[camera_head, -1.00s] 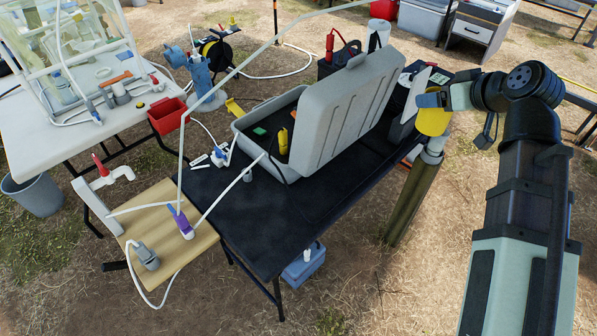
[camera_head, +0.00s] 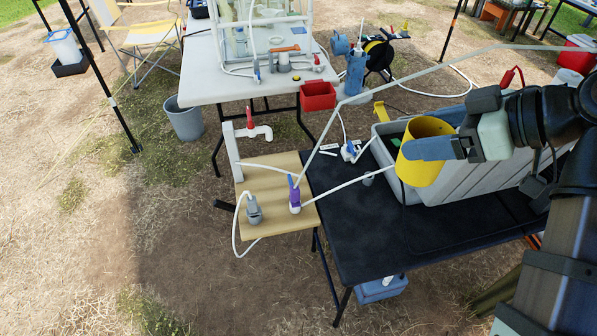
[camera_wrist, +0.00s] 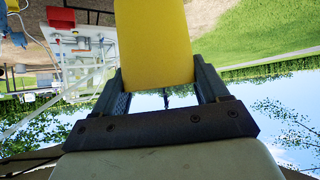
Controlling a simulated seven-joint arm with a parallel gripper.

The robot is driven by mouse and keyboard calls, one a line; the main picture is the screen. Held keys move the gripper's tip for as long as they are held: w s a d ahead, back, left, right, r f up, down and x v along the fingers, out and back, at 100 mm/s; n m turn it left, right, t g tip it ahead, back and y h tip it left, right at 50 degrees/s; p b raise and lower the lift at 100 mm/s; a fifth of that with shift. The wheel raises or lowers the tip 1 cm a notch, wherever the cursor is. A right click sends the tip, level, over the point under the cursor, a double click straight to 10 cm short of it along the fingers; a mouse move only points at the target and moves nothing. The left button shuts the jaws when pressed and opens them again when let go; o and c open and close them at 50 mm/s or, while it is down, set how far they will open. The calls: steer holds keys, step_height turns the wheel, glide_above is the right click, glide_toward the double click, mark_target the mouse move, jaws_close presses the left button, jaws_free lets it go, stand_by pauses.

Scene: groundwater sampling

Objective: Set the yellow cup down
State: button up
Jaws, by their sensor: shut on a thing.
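The yellow cup (camera_head: 427,150) is held in the air by my gripper (camera_head: 432,148) in the head view, in front of the grey case and above the black table (camera_head: 400,236). My gripper is shut on the cup's wall, with one blue-grey finger across its near side. In the wrist view the cup (camera_wrist: 153,45) fills the upper middle between the two fingers (camera_wrist: 160,85). The cup looks roughly upright in the head view, with its open rim up.
A wooden board (camera_head: 262,210) with a purple-topped fitting (camera_head: 294,195) and a grey fitting (camera_head: 254,210) adjoins the black table. White tubing crosses both. The grey case (camera_head: 470,180) occupies the table's back. The black table's front left is mostly clear. A red bin (camera_head: 318,95) hangs beyond.

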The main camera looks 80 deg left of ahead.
steer(key=s+a+f+n+g+h, duration=0.1)
steer(key=s+a+f+n, duration=0.15)
steer(key=a, duration=0.35)
steer(key=s+a+f+n+g+h, duration=0.1)
steer(key=s+a+f+h, duration=0.15)
steer(key=a, duration=0.35)
steer(key=w+a+f+n, duration=0.1)
steer(key=a+f, duration=0.7)
steer(key=f, duration=0.3)
steer(key=w+a+f, duration=0.1)
steer(key=a+f, duration=0.6)
steer(key=f, duration=0.3)
steer(key=w+a+f+n, duration=0.1)
steer(key=a+f, duration=0.7)
steer(key=f, duration=0.3)
steer(key=shift+g, duration=0.4)
steer(key=s+a+f, duration=0.1)
steer(key=s+a, duration=0.1)
steer(key=s, duration=0.3)
steer(key=s+a+f, duration=0.1)
steer(key=s+a, duration=0.1)
steer(key=s, duration=0.4)
steer(key=s+a, duration=0.2)
steer(key=s, duration=0.4)
steer(key=shift+a+f, duration=0.2)
steer(key=shift+f, duration=0.6)
steer(key=shift+f, duration=0.15)
